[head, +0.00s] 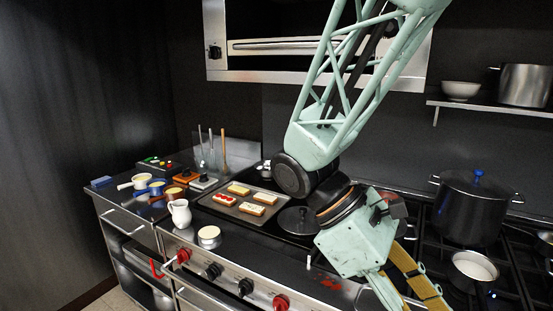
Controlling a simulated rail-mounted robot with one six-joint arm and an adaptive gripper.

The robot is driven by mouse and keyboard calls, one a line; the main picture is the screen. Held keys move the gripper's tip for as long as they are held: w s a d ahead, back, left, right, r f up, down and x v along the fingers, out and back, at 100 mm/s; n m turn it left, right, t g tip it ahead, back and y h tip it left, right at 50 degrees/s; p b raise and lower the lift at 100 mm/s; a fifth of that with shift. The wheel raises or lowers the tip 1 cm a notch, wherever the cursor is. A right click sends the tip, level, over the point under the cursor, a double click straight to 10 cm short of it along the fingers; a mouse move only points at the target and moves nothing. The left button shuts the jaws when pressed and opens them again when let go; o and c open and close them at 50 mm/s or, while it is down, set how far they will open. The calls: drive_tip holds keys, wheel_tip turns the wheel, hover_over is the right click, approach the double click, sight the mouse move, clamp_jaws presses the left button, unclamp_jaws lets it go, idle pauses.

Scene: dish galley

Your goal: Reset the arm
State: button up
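My mint-green truss arm comes down from the top of the head view, bends at a dark joint and runs on to a mint-green wrist block in front of the stove. A yellow-brown strap-like part shows beside the wrist block. The arm's end runs past the bottom edge of the picture, so my gripper's fingertips are out of view. The arm hides part of the stove top behind it.
A tray (219,208) with several bread slices lies left of my arm. A white pitcher (180,214) and round tub (209,237) stand near the front edge. A dark lidded pot (468,208) and a smaller pot (474,270) stand right. A shelf (485,108) holds a bowl (461,90).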

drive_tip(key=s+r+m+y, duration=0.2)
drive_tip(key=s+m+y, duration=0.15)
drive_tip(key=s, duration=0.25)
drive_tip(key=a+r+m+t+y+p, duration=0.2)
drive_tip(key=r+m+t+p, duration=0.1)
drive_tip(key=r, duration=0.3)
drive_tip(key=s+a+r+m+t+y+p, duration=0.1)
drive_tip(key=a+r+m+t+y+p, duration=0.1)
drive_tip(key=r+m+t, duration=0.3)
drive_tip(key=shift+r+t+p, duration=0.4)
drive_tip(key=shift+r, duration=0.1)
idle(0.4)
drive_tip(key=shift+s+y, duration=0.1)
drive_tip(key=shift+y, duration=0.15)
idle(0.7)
